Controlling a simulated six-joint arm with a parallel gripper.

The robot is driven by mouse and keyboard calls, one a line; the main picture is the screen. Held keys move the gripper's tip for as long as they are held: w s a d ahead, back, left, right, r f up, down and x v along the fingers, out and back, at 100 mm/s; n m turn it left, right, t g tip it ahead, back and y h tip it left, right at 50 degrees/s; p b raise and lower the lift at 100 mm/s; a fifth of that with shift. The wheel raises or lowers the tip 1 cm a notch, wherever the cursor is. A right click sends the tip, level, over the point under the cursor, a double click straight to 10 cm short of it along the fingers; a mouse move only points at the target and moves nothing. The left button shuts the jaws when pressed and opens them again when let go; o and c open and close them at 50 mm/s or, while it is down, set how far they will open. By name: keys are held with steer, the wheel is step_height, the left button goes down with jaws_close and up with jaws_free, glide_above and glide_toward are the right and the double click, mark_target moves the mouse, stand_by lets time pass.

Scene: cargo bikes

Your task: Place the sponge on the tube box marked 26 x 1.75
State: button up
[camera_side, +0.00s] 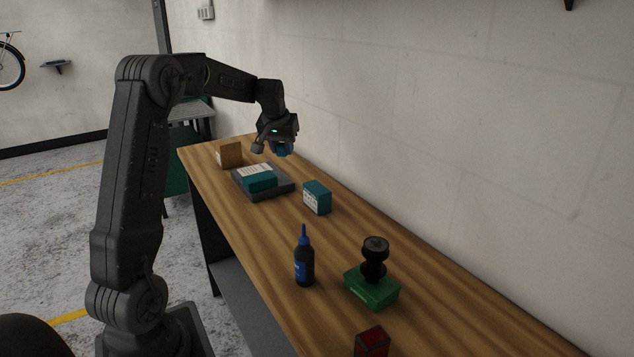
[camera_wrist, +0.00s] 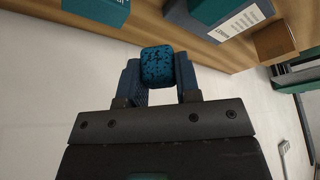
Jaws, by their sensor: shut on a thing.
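My gripper (camera_side: 274,147) is raised above the far end of the wooden bench. It is shut on a blue speckled sponge (camera_wrist: 157,66), which sits between the fingertips in the wrist view, clear of the bench. A teal box (camera_side: 258,179) with a white label lies on a dark grey slab (camera_side: 277,191), below and slightly left of my gripper. A second teal box (camera_side: 317,198) with a white label stands on the bench to the right. A brown box (camera_side: 230,155) stands at the far end. The label print is too small to read, so I cannot tell which box is marked 26 x 1.75.
A dark bottle (camera_side: 304,262) with a blue nozzle stands mid-bench. A green box (camera_side: 371,289) carries a black spool-shaped item (camera_side: 375,257). A dark red box (camera_side: 372,342) is at the near end. The wall runs along the bench's right side. Bare wood lies between these things.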

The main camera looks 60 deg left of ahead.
glide_above(318, 185)
steer(key=f, duration=0.3)
steer(key=s+f, duration=0.1)
steer(key=f, duration=0.1)
steer(key=shift+d+f, duration=0.2)
steer(key=shift+d, duration=0.2)
steer(key=shift+w+f, duration=0.1)
steer(key=shift+f, duration=2)
steer(key=shift+f, duration=0.1)
steer(key=o, duration=0.9)
